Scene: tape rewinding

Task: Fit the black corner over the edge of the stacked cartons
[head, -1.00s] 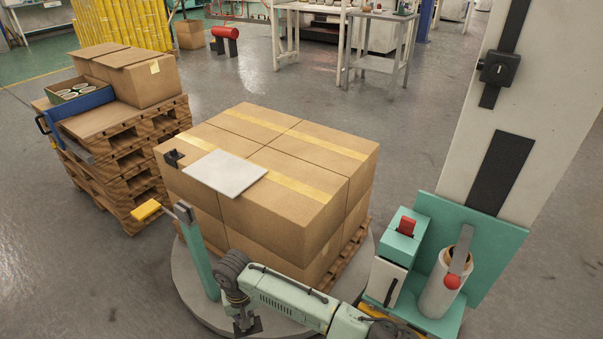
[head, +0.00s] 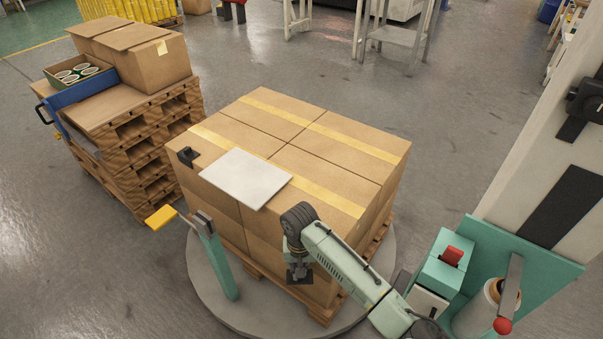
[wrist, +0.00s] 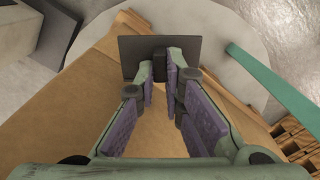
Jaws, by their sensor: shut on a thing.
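The stacked cartons (head: 232,237) stand on a pallet on a round grey turntable (head: 215,287). My gripper (head: 298,262) hangs on the near side of the stack, at the lower part of its near faces. It is shut on a black corner (head: 300,277). In the wrist view, my gripper (wrist: 160,68) pinches a small block on the dark plate of the black corner (wrist: 130,57). The carton cardboard (wrist: 62,100) is around and below the fingers. I cannot tell whether the black corner touches the cartons. Another small black piece (head: 188,157) sits at the stack's left top edge.
A white sheet (head: 246,179) lies on the carton tops. The green wrapping machine (head: 545,265) is at right. Pallets with boxes (head: 150,165) stand at left.

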